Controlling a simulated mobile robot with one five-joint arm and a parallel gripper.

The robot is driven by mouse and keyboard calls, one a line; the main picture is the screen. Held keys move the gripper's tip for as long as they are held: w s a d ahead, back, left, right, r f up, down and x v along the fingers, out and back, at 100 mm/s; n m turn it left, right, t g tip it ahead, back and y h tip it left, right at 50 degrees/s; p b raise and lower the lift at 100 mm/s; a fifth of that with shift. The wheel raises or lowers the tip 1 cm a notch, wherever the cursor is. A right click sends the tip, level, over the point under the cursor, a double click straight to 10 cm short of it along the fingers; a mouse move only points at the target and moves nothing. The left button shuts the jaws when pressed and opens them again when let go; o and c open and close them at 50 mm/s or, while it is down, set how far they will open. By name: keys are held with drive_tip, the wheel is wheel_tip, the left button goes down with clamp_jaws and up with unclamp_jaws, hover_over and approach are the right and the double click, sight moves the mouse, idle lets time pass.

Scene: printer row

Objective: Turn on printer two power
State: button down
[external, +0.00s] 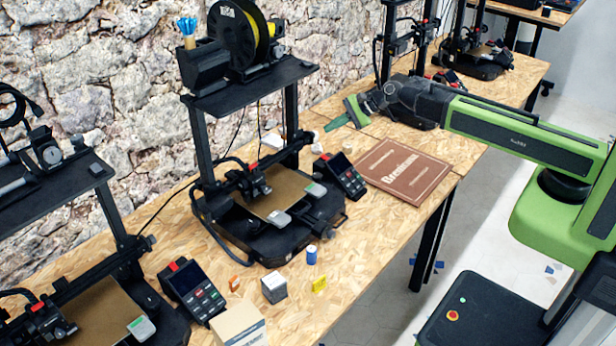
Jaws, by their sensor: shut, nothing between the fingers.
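Several black 3D printers stand in a row along the wooden tables. The middle printer (272,238) shows whole, with a tan bed and a yellow spool on top. Its control unit with a small screen (340,176) sits at its right. I cannot tell from any label which one is printer two, and no power switch can be made out. My gripper (338,122), with green fingers, is shut and empty. It is above the table, to the right of the middle printer's frame and left of the printer behind my arm (402,102).
A left printer (100,300) is cut off by the frame. A blue cylinder (311,255), grey cube (274,288), yellow tag (319,284) and cardboard box (238,325) are near the front edge. A stone wall stands behind.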

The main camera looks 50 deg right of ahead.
sight(327, 157)
drive_tip(key=shift+a+f, duration=0.1)
drive_tip(key=shift+s, duration=0.1)
drive_tip(key=f+b, duration=0.2)
drive_tip(key=f, duration=0.1)
drive_tip(key=w+f+b, duration=0.1)
drive_tip(key=f+b, duration=0.4)
drive_tip(key=b, duration=0.1)
drive_tip(key=shift+w+f, duration=0.3)
drive_tip(key=shift+f, duration=0.1)
drive_tip(key=shift+b, duration=0.35)
idle(1.4)
drive_tip(key=shift+f+b, duration=0.3)
drive_tip(key=shift+f, duration=0.05)
drive_tip(key=shift+w+f+b, duration=0.1)
drive_tip(key=shift+f+b, duration=0.25)
drive_tip(key=shift+f, duration=0.05)
idle(0.4)
drive_tip(key=shift+r+p, duration=0.8)
